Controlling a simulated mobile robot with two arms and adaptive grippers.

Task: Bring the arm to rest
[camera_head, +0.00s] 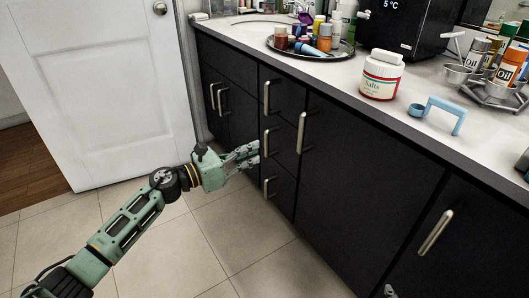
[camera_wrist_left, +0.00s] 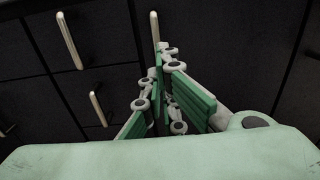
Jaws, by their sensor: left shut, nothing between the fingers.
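My left arm (camera_head: 124,226) reaches in from the lower left in the head view. Its green gripper (camera_head: 247,155) is in front of the dark cabinet's drawer column, close to the metal handles. The gripper also shows in the left wrist view (camera_wrist_left: 163,90), its green-padded fingers together and holding nothing. Whether the fingers touch the drawer front or a handle I cannot tell. Of my right arm, at most a small grey tip at the bottom edge of the head view shows; I cannot be sure of it.
The black cabinet (camera_head: 360,165) has several bar handles standing out. On its counter are a tray (camera_head: 283,50) of bottles, a salts jar (camera_head: 382,76), a light-blue holder (camera_head: 440,112) and a rack (camera_head: 484,88) of oil cans. A white door (camera_head: 100,85) stands left. The tiled floor (camera_head: 240,235) is clear.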

